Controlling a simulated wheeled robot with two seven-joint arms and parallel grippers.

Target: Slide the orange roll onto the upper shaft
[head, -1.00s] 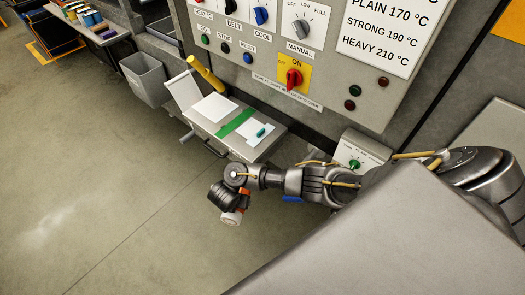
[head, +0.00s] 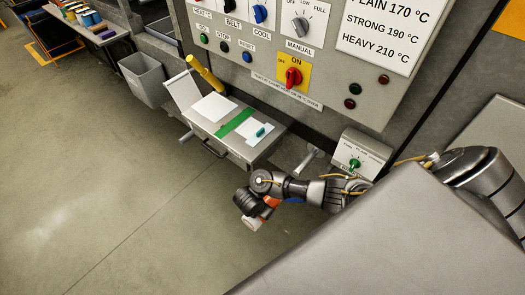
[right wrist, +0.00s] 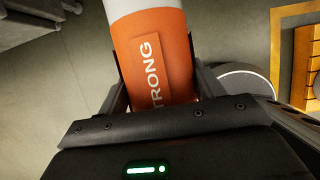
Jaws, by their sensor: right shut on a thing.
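The orange roll (right wrist: 152,62) fills the middle of the right wrist view. It carries the word STRONG and has a white core or end (right wrist: 128,8) sticking out at the top. My right gripper (right wrist: 157,85) is shut on it, one finger on each side. In the head view my right gripper (head: 256,210) hangs over open floor, and part of the orange roll (head: 271,202) shows beside it. A pale grey rod (head: 308,160), perhaps the upper shaft, sticks out below the control panel, up and right of the gripper and apart from the roll. My left gripper is out of view.
A control panel (head: 235,65) with knobs stands behind. A small control box (head: 362,155) lies near my forearm. A drawer-like tray (head: 215,140) with papers juts out left of the rod. A grey bin (head: 145,80) stands further left. The floor (head: 120,200) is clear.

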